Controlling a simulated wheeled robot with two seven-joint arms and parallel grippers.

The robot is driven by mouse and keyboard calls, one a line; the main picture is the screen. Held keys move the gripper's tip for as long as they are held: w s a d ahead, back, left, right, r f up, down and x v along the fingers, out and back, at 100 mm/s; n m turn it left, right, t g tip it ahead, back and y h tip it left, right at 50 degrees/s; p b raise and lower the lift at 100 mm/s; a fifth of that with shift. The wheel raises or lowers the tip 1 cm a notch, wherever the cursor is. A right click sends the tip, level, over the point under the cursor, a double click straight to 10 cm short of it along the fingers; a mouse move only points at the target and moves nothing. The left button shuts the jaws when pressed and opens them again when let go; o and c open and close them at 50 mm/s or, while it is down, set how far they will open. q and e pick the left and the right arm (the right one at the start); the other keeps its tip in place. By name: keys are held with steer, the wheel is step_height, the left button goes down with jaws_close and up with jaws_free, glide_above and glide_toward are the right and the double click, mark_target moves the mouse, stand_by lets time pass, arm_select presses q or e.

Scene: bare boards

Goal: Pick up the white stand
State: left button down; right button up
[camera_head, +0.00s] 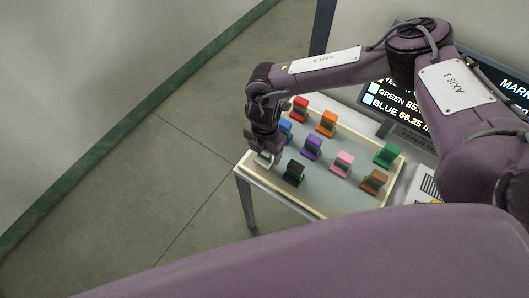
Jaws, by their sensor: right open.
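The small white stand (265,159) is at the near left corner of a shallow tray (328,205) on a table. My right gripper (263,152) points down at the white stand from just above and partly covers it. Its jaws are open. I cannot tell whether the fingers touch the stand or are around it. My left gripper is not in view.
Other stands share the tray: black (294,173), blue (285,130), purple (312,147), red (299,108), orange (326,121), pink (342,162), green (388,155) and brown (374,181). A dark sign (392,103) stands behind. The floor left of the table is clear.

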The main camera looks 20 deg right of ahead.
steer(key=c, duration=1.1)
